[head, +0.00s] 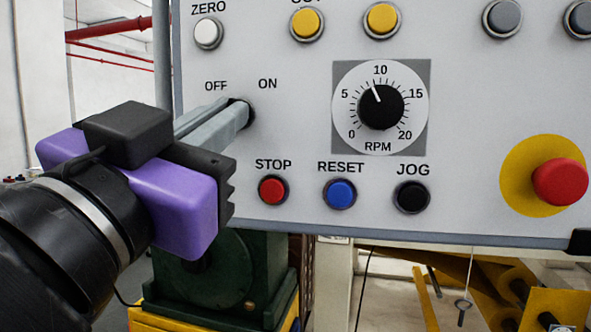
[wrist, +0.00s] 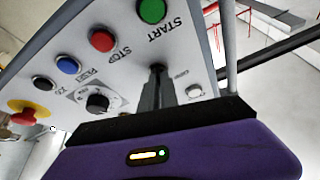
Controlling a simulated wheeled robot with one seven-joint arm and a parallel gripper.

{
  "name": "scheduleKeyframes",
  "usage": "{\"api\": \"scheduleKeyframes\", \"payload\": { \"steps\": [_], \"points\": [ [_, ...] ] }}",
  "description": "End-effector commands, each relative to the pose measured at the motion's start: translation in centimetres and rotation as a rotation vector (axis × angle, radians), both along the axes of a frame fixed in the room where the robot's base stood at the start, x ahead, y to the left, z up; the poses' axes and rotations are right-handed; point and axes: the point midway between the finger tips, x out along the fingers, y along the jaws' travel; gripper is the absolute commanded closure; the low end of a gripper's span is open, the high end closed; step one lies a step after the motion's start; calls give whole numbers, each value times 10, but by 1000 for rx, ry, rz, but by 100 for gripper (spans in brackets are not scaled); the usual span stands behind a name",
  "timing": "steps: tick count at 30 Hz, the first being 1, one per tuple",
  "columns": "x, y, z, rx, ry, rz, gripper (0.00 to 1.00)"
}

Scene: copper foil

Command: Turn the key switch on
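The key switch (head: 246,107) sits on the grey control panel, below the OFF and ON labels. Only part of its dark round collar shows; the key itself is hidden by my fingers. My gripper (head: 243,116) reaches in from the left with its two grey fingers close together, their tips at the switch. In the wrist view, the fingers (wrist: 158,80) also meet the panel at the dark switch, with little gap between them. They look shut on the switch, though the contact is mostly hidden. The key's turned position cannot be seen.
The panel (head: 290,120) has STOP (head: 272,190), RESET (head: 339,193) and JOG (head: 412,197) buttons just below and right of the switch. An RPM dial (head: 380,107) and a red emergency button (head: 560,182) are farther right. A green START button (wrist: 152,10) shows in the wrist view.

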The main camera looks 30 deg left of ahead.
Motion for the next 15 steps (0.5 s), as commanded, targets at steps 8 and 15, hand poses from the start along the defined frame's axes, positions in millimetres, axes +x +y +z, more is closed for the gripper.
{"api": "scheduleKeyframes", "payload": {
  "steps": [8, 15],
  "points": [
    [1, 0, -2, 168, 51, -1, 100],
    [2, 1, 0, 239, 74, -2, 100]
  ]
}}
